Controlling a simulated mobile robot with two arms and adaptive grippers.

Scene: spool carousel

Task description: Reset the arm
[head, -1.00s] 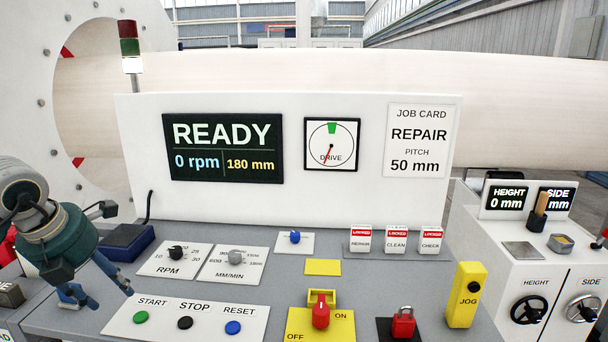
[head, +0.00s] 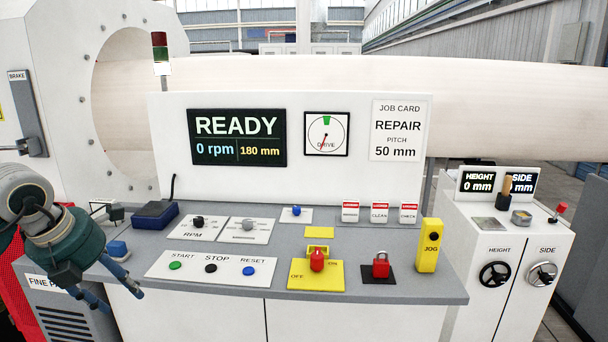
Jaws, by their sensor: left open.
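My left gripper (head: 122,290) is at the left of the head view, in front of the console's left front edge. Its fingers are apart and nothing shows between them. The console (head: 400,293) has a row with a green START button (head: 176,266), a black STOP button (head: 211,269) and a blue RESET button (head: 249,271), all to the right of the gripper. The screen (head: 237,137) reads READY, 0 rpm and 180 mm. My right gripper is not in view.
A red switch (head: 317,260) sits on a yellow OFF/ON plate, with a red padlock (head: 381,265) and yellow JOG box (head: 428,245) to its right. A dark blue box (head: 155,215) lies at the back left. A white cabinet with handwheels (head: 495,274) stands at right.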

